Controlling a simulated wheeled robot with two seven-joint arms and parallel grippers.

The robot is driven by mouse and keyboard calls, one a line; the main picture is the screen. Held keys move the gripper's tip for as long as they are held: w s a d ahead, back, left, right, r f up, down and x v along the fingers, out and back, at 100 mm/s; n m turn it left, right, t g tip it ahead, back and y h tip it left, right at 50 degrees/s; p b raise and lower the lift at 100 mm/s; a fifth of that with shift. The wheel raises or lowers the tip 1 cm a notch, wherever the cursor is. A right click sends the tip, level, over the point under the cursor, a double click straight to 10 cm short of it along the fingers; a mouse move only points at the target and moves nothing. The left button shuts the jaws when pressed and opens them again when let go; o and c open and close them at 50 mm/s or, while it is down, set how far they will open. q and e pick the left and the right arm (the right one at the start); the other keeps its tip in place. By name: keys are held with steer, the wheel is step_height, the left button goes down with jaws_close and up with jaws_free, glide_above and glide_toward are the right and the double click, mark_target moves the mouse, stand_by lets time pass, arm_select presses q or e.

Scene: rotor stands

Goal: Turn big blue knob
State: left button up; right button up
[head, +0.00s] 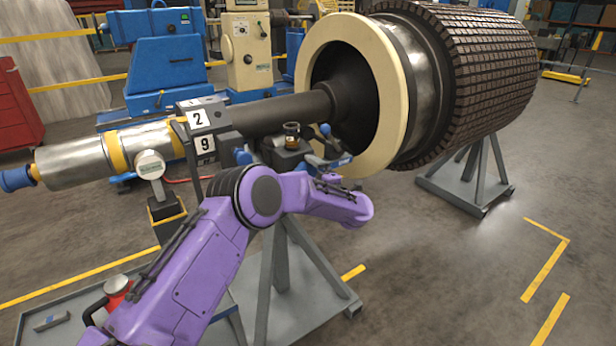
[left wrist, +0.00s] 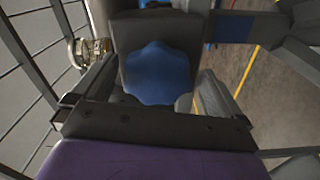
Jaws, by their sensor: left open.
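A big blue knob (left wrist: 158,72) with a lobed edge sits against a dark block in the left wrist view. My left gripper (left wrist: 155,88) is open, with one finger on each side of the knob. The fingers look apart from it, but the exact gap is hard to judge. In the head view my purple left arm reaches up to the rotor stand, and I cannot make out its gripper fingers there. Small blue parts (head: 243,157) show on the dark fixture (head: 285,150) beside the shaft (head: 270,113). I cannot tell which one is the knob. My right gripper is out of view.
A large rotor (head: 490,65) with a cream ring (head: 393,80) lies across grey stands (head: 465,185). Blue machinery (head: 165,62) is behind. The floor at right is open, with yellow lines (head: 545,270).

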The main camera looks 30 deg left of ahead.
arm_select(q)
steer(key=b+v, duration=0.1)
steer(key=v, duration=0.8)
steer(key=shift+d, duration=0.25)
steer(key=s+d+f+m+t+h, duration=0.3)
steer(key=s+f+m+h, duration=0.2)
steer(key=f+m, duration=0.45)
steer(key=s+d+f+m+t+h, duration=0.25)
steer(key=s+f+m+h, duration=0.35)
steer(key=f, duration=0.6)
steer(key=s+a+f+m+g+h, duration=0.1)
steer(key=s+f+m+g, duration=0.2)
steer(key=s, duration=1.3)
steer(key=s+a+f+m+g+h+p, duration=0.1)
steer(key=s+f+m+g, duration=0.3)
steer(key=s, duration=1.2)
step_height(320, 180, down, 4)
steer(key=shift+s+a+r+g, duration=0.1)
steer(key=shift+s+a+g, duration=0.35)
steer(key=shift+g, duration=0.6)
steer(key=shift+w+a, duration=0.1)
steer(key=shift+w, duration=0.1)
